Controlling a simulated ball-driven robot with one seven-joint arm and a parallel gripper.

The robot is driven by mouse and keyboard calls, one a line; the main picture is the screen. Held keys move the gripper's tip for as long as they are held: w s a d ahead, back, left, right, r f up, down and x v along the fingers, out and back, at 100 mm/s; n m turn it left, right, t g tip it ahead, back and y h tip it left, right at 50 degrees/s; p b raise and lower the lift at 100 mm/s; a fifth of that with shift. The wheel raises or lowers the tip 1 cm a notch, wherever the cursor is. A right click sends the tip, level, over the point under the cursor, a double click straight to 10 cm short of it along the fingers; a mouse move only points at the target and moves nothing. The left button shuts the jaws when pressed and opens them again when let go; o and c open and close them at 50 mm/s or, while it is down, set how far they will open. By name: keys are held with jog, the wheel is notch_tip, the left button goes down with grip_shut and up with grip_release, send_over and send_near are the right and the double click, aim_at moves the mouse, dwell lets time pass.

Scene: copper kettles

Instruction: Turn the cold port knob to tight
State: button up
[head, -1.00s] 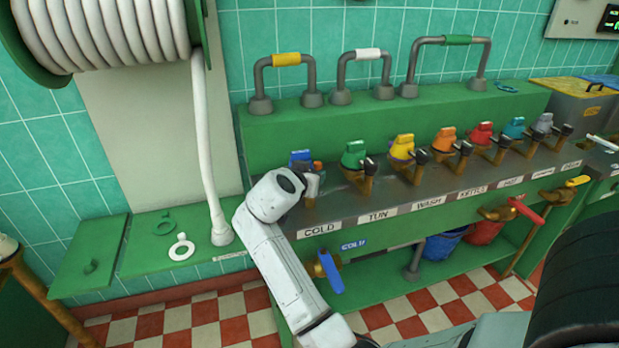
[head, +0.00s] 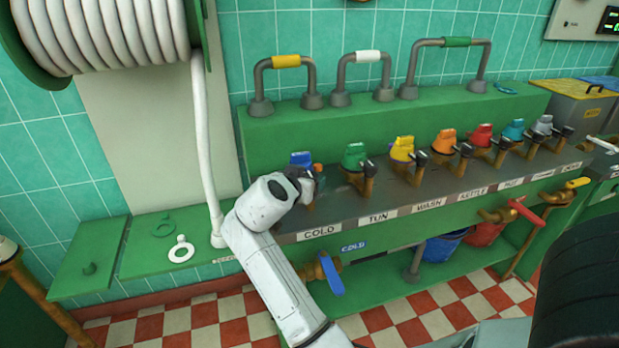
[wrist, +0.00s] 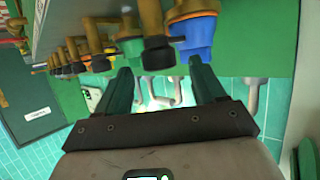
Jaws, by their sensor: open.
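The cold port knob, a blue knob (head: 301,158), is the leftmost of the row of ports, above the COLD label (head: 320,232). My arm partly covers its port in the head view. In the wrist view, which is upside down, the blue knob (wrist: 194,38) is large at the top, just beyond the right fingertip. My gripper (wrist: 163,70) is open and empty, with its two green fingers apart. I cannot tell whether the right finger touches the knob. In the head view my gripper (head: 306,180) is in front of the cold port, its fingers mostly hidden.
A green knob (head: 354,155) stands right of the cold port, with yellow, orange, red and other knobs beyond. A brown valve with a black handle (wrist: 157,50) is close before the fingers. A blue lever (head: 331,274) is below. Pipe handles (head: 287,60) stand on the ledge behind.

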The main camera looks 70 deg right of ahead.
jog(key=v, duration=0.7)
jog(key=shift+f, duration=0.1)
dwell(0.4)
jog(key=s+a+f+n+y+p, duration=0.3)
jog(key=s+a+f+n+y, duration=0.2)
jog(key=a+f+n, duration=0.2)
jog(key=s+a+f+n+t+y+p, duration=0.1)
jog(key=s+a+f+n+y+p, duration=0.2)
jog(key=a+f, duration=0.7)
jog(key=s+a+n+y, duration=0.2)
jog(key=s+n, duration=0.1)
jog(key=shift+s+f+n, duration=0.2)
jog(key=shift+f+n, duration=0.1)
jog(key=shift+n, duration=0.1)
jog(key=s+a+n+y, duration=0.1)
jog(key=a, duration=0.1)
jog(key=s+a+f+n+y, duration=0.1)
jog(key=s+a, duration=0.1)
jog(key=s+a+n+y, duration=0.1)
jog(key=s+a, duration=0.1)
jog(key=shift+s+f+g+p, duration=0.1)
jog(key=shift+f+g+p, duration=0.25)
jog(key=shift+g, duration=0.05)
